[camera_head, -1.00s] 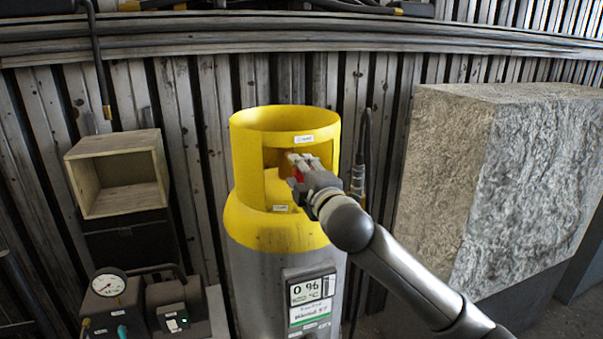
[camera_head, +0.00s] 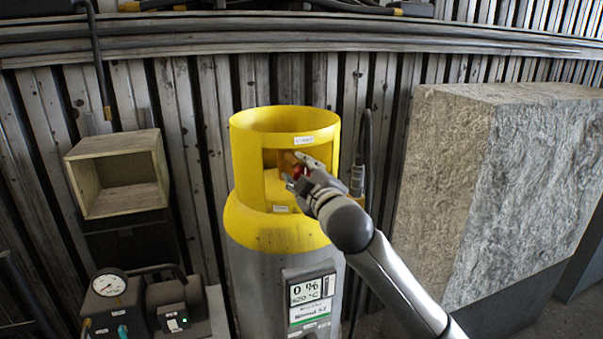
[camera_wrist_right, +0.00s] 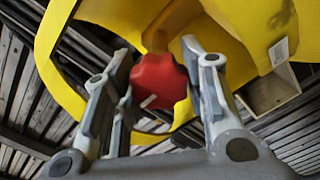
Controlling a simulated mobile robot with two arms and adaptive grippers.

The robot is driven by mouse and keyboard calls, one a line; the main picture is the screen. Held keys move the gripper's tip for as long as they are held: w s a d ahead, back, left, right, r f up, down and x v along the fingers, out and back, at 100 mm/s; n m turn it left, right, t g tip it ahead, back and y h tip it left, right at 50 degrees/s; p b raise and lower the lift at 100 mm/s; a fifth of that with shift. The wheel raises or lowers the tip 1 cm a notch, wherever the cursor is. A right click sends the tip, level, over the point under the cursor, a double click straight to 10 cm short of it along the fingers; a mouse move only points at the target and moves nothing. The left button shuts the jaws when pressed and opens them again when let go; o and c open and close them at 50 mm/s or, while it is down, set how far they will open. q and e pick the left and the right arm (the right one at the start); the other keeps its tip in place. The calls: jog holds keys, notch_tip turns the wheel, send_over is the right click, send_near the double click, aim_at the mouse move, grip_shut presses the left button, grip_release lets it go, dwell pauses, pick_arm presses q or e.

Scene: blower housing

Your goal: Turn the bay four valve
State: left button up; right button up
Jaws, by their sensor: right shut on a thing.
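A grey cylinder (camera_head: 254,285) with a yellow collar (camera_head: 256,165) stands upright in the middle of the head view. A red valve knob sits inside the collar's opening; in the head view my gripper mostly hides it. In the right wrist view the red knob (camera_wrist_right: 160,82), with a white mark, lies between the fingers. My right gripper (camera_head: 302,170) reaches through the collar's opening from the right and is shut on the knob. Its fingers (camera_wrist_right: 157,58) flank the knob on both sides in the wrist view. My left gripper is not in view.
A display (camera_head: 310,291) on the cylinder reads 0 %. A black hose (camera_head: 367,150) runs beside the collar's right. A large stone-like block (camera_head: 500,190) stands right. An open wooden box (camera_head: 118,175) and a gauge unit (camera_head: 109,287) stand left. A slatted wall is behind.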

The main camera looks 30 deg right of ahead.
jog(key=shift+f, duration=0.1)
jog(key=o, duration=1)
jog(key=shift+s, duration=0.1)
jog(key=v, duration=0.7)
jog(key=shift+s, duration=0.15)
